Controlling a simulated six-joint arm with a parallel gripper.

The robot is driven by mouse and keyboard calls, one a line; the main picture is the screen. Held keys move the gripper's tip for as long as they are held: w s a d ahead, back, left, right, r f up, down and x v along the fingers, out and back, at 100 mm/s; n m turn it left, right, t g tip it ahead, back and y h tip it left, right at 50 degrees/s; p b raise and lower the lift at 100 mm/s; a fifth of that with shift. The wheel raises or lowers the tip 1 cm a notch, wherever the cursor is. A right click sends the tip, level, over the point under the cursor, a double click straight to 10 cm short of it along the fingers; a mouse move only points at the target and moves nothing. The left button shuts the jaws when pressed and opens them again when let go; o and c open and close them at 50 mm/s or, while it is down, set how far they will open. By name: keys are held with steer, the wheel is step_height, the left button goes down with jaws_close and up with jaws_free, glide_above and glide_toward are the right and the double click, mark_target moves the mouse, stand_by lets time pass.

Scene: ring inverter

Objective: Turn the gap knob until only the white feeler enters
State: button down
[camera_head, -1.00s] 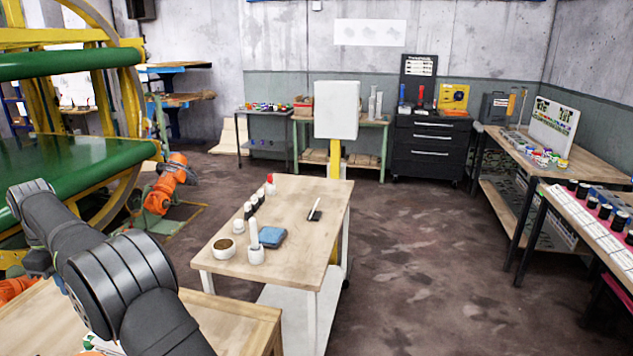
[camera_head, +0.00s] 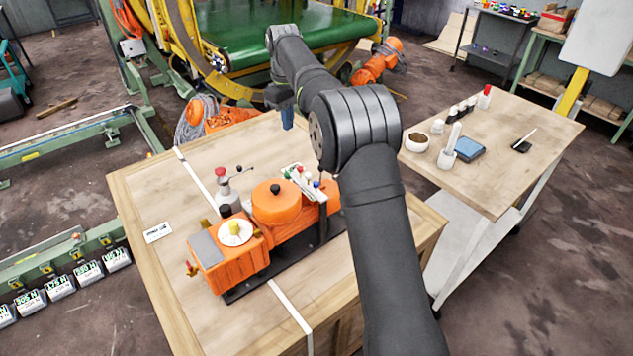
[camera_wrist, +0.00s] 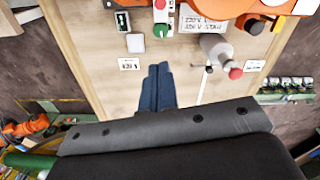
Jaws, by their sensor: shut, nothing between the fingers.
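An orange machine (camera_head: 232,265) stands on a black base on the wooden worktop; its edge shows at the top of the wrist view (camera_wrist: 228,7). Which part is the gap knob I cannot tell. Small sticks with coloured ball ends (camera_head: 303,182), one white, lie in a pale holder at the machine's far side, perhaps the feelers. My gripper (camera_head: 287,120) has blue fingers, shut and empty, above the far part of the worktop; they also show in the wrist view (camera_wrist: 157,68).
A grey post with a red knob and crank arm (camera_head: 226,187) stands behind the machine. A small label (camera_head: 157,232) lies at the worktop's left. My forearm hangs over the machine's right side. A side table (camera_head: 500,140) with cups and bottles stands at right.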

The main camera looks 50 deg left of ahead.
steer(key=c, duration=1.8)
jaws_free()
steer(key=shift+c, duration=0.2)
steer(key=o, duration=0.5)
steer(key=shift+w+d+r+m, duration=0.1)
steer(key=shift+d+r+m, duration=0.05)
steer(key=shift+d+r, duration=0.4)
steer(key=shift+d+r+m, duration=0.15)
steer(key=shift+d+r, duration=0.15)
steer(key=shift+d, duration=0.35)
step_height(320, 180, up, 4)
steer(key=m, duration=0.2)
glide_above(316, 182)
step_height(316, 182, down, 17)
steer(key=shift+f, duration=0.2)
